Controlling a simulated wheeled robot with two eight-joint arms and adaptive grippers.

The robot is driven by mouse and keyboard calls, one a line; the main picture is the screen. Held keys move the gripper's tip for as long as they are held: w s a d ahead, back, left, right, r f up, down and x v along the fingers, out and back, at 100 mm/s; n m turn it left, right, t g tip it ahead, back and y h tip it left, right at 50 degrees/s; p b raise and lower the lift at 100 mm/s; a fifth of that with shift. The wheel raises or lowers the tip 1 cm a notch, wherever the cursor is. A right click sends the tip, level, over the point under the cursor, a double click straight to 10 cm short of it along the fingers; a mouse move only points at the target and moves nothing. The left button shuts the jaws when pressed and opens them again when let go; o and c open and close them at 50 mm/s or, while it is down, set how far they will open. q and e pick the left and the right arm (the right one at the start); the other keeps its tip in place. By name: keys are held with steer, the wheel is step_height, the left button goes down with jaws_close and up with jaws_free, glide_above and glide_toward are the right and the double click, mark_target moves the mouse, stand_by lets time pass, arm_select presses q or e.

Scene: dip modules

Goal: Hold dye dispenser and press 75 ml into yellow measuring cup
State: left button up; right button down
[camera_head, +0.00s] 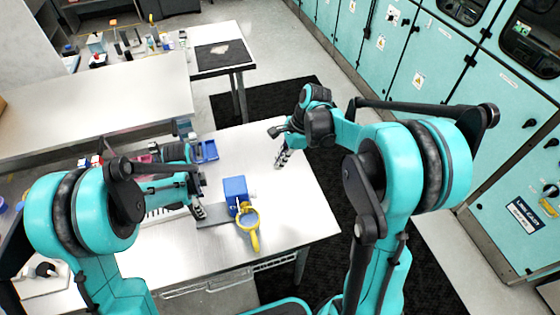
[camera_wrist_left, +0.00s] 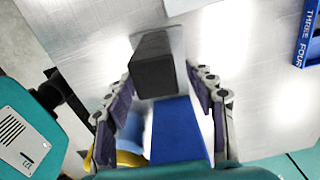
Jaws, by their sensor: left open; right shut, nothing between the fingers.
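The blue dispenser (camera_head: 235,187) stands near the middle of the front table. The yellow measuring cup (camera_head: 248,218) is just in front of it, its handle toward the table's front edge. My left gripper (camera_head: 199,210) is left of the dispenser, open. In the left wrist view a black block (camera_wrist_left: 152,66) and the blue body (camera_wrist_left: 180,130) show between its spread fingers, with gaps at the sides. Part of the yellow cup (camera_wrist_left: 128,159) shows at lower left. My right gripper (camera_head: 282,158) is shut and empty, above the table right of the dispenser.
A blue tray (camera_head: 208,152) lies farther back on the table; its lettered edge shows in the left wrist view (camera_wrist_left: 308,35). A grey plate (camera_head: 212,222) is beside the dispenser. Teal cabinets (camera_head: 410,60) line the right. The table's right part is clear.

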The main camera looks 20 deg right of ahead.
arm_select(q)
step_height(320, 180, up, 5)
steer(key=shift+p, duration=1.25)
